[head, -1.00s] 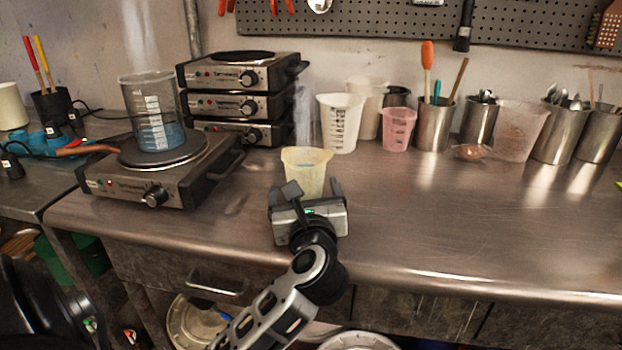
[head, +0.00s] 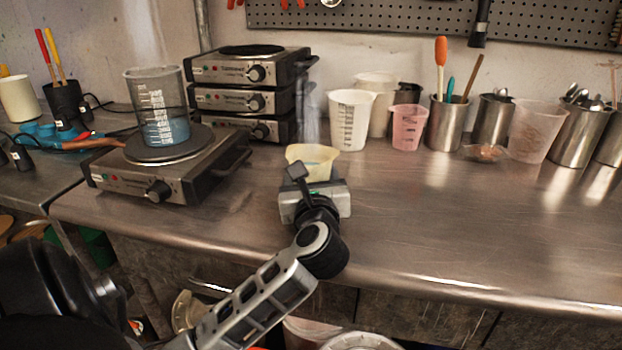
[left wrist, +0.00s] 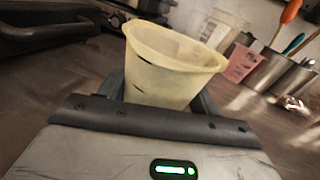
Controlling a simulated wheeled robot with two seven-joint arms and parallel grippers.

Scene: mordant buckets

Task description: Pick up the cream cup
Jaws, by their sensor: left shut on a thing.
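The cream cup (head: 312,158) stands out over the front middle of the steel bench, its lower part hidden behind my left gripper (head: 314,180) in the head view. In the left wrist view the cream cup (left wrist: 172,70) fills the space between the two fingers, slightly tilted in the picture. My left gripper (left wrist: 165,98) is shut on the cup, with a finger at each side. I cannot tell whether the cup's base touches the bench. My right gripper is not in view.
A hot plate (head: 150,178) with a beaker (head: 157,105) of blue liquid stands to the left. Stacked hot plates (head: 248,98) are behind. A white measuring cup (head: 351,118), a pink cup (head: 409,126) and steel tool pots (head: 446,124) line the back. The bench's right front is clear.

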